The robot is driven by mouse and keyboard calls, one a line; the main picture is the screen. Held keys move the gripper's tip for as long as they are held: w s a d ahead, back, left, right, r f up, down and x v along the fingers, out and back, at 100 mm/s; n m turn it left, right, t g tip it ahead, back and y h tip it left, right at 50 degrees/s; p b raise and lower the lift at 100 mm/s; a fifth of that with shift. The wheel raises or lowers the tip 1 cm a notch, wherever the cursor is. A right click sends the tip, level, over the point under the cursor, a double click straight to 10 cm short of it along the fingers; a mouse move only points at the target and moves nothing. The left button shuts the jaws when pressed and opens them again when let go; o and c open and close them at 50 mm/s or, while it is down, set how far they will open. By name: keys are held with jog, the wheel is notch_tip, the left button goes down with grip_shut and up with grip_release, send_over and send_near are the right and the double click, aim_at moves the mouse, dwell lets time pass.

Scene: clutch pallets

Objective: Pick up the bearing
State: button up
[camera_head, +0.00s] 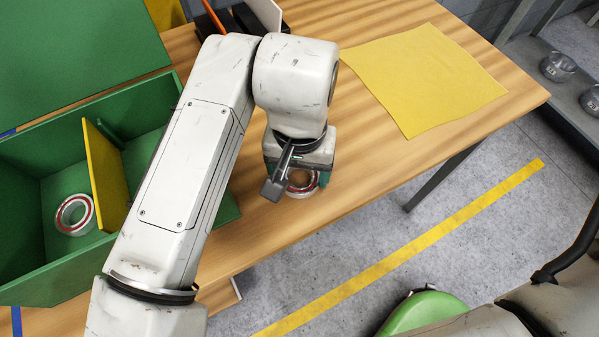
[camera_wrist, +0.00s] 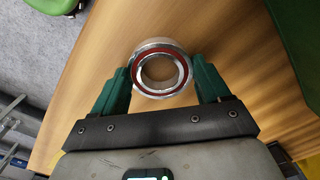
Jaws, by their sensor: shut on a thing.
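The bearing is a metal ring with a red-brown seal. In the wrist view the bearing (camera_wrist: 161,47) sits between the green fingers of my gripper (camera_wrist: 160,82), which touch it on both sides. In the head view the bearing (camera_head: 301,181) shows partly beneath my gripper (camera_head: 303,184), at the wooden table (camera_head: 440,130). My gripper is shut on the bearing. I cannot tell whether the bearing rests on the table or is just above it. A second, similar bearing (camera_head: 75,214) lies in the green crate (camera_head: 30,290) at the left.
The crate has a yellow divider (camera_head: 104,175), and a green lid or panel (camera_head: 80,50) is behind it. A yellow mat (camera_head: 425,78) lies on the right of the table, with nothing on it.

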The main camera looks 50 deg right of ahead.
jog(key=shift+c, duration=1.1)
jog(key=shift+r+p, duration=0.8)
notch_tip(320, 180, up, 2)
jog(key=shift+p, duration=1)
jog(key=s+a+r+p, duration=0.7)
jog(key=s+r+p, duration=0.2)
jog(key=s, duration=0.2)
jog(key=shift+s+a+r+p, duration=0.25)
jog(key=shift+s+a+p, duration=0.05)
jog(key=shift+p, duration=0.1)
